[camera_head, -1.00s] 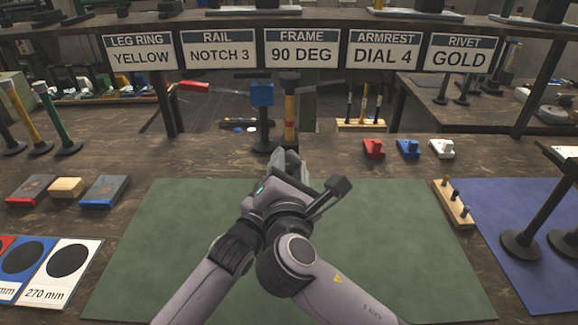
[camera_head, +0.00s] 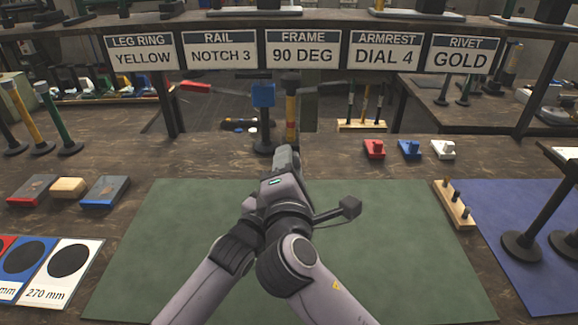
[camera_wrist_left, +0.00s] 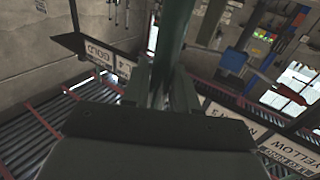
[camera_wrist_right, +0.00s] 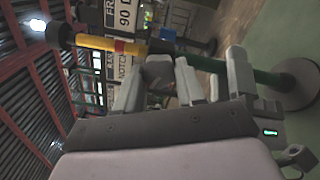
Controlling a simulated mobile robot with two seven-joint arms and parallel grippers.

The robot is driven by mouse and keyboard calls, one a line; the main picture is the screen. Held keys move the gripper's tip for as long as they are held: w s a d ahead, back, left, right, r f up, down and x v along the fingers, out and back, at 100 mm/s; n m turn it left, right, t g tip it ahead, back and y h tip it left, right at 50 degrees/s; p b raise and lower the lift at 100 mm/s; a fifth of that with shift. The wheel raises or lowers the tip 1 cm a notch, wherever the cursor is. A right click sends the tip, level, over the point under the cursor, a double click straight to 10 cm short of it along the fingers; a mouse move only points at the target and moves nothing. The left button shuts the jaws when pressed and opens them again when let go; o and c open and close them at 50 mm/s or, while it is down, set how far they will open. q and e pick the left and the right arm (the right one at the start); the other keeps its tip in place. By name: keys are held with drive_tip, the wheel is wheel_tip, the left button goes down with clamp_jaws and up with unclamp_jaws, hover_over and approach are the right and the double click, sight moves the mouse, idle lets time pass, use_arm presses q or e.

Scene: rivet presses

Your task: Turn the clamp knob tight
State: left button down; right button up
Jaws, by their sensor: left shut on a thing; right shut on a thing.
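In the right wrist view, the right gripper (camera_wrist_right: 159,85) is shut on a dark block-like part, seemingly the clamp knob (camera_wrist_right: 158,69), beside the post. A grey finger of my left gripper (camera_wrist_right: 240,72) shows at the post's green section. In the left wrist view, the left gripper (camera_wrist_left: 162,88) is shut on the green post (camera_wrist_left: 175,40). The knob's thread and its seating are hidden.
A post with a blue block (camera_head: 263,95) stands close left of the banded post. Red, blue and white small blocks (camera_head: 409,149) sit at back right. A pegged wooden rack (camera_head: 453,204) lies at the mat's right edge.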

drive_tip(key=o, duration=1)
drive_tip(key=shift+o, duration=0.2)
drive_tip(key=shift+n, duration=0.3)
